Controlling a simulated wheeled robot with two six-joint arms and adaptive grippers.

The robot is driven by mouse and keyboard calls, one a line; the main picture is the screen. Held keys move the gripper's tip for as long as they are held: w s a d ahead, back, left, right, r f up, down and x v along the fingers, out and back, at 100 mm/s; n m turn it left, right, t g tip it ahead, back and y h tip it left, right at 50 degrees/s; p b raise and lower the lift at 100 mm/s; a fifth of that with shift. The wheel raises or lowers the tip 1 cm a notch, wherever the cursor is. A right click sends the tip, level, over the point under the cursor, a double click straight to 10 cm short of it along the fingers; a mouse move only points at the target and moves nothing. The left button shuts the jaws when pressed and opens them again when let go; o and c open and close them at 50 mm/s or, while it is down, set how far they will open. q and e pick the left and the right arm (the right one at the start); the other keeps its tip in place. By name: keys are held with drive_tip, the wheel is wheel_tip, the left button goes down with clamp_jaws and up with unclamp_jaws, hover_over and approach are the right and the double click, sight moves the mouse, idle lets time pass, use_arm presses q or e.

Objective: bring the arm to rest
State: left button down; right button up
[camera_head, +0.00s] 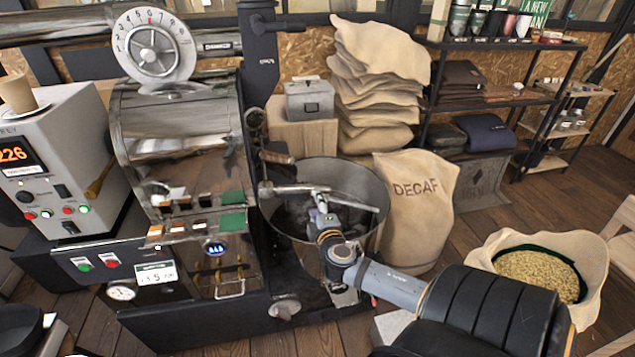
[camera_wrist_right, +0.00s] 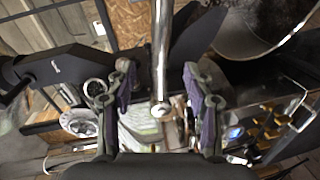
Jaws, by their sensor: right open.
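My right arm comes in from the lower right in the head view. Its gripper (camera_head: 320,208) is over the round metal cooling bin (camera_head: 377,190) of the roaster, close to the metal bar across it. In the wrist view the two purple-padded fingers (camera_wrist_right: 159,80) stand apart. A shiny metal rod (camera_wrist_right: 161,50) with a rounded end shows between them, with a gap on both sides. I cannot tell how far the rod lies from the fingers in depth. My left gripper is not in view.
The roaster (camera_head: 175,120) stands left of the bin. A DECAF sack (camera_head: 415,215) is right behind my arm, and an open sack of beans (camera_head: 590,315) stands at the right. A shelf (camera_head: 500,45) is behind. Wooden floor (camera_head: 500,205) is free between sacks and shelf.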

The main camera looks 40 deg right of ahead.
drive_tip(key=shift+v, duration=0.85)
drive_tip(key=shift+w, duration=0.1)
drive_tip(key=s+d+f+m+g+y, duration=0.1)
drive_tip(key=s+f+g, duration=0.25)
drive_tip(key=f, duration=0.75)
drive_tip(key=s+d+f+m+g+y, duration=0.15)
drive_tip(key=s+f, duration=0.35)
drive_tip(key=f, duration=0.7)
drive_tip(key=s+f+m+g, duration=0.2)
drive_tip(key=s+f+g, duration=0.15)
drive_tip(key=f, duration=0.75)
drive_tip(key=s+a+f+m+g+y, duration=0.2)
drive_tip(key=s+a+f, duration=0.6)
drive_tip(key=s, duration=0.5)
drive_tip(key=s+a+f+m+g+y, duration=0.2)
drive_tip(key=s+a+f+m, duration=0.1)
drive_tip(key=s+a+f, duration=0.6)
drive_tip(key=s+f, duration=0.2)
drive_tip(key=s, duration=0.1)
drive_tip(key=shift+s+y, duration=0.35)
drive_tip(key=shift+s, duration=0.05)
